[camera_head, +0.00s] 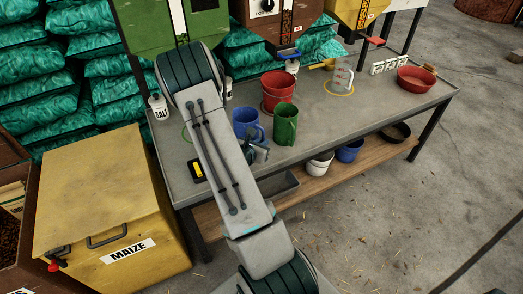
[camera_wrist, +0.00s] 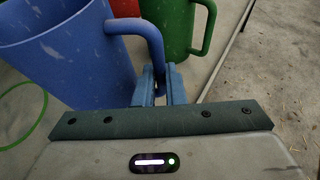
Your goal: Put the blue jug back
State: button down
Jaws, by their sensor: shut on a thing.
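The blue jug (camera_head: 241,121) is at the middle of the grey table, left of a green jug (camera_head: 285,125). In the wrist view the blue jug (camera_wrist: 70,55) fills the upper left, with its handle toward my gripper. My gripper (camera_wrist: 160,80) is shut on that handle. In the head view my gripper (camera_head: 258,150) is partly hidden by my arm. I cannot tell whether the jug's base touches the table. A green ring mark (camera_wrist: 22,115) lies on the table left of the jug; part of it also shows in the head view (camera_head: 185,134).
A clear measuring jug (camera_head: 341,76) stands in a yellow ring; a red bowl (camera_head: 416,80) is at the right. A yellow-black device (camera_head: 197,170) lies near the front left edge. A salt bottle (camera_head: 159,106) is at the left end.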

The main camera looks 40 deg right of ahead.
jog(key=shift+f, duration=1.8)
jog(key=shift+f, duration=0.15)
jog(key=c, duration=1.5)
grip_release()
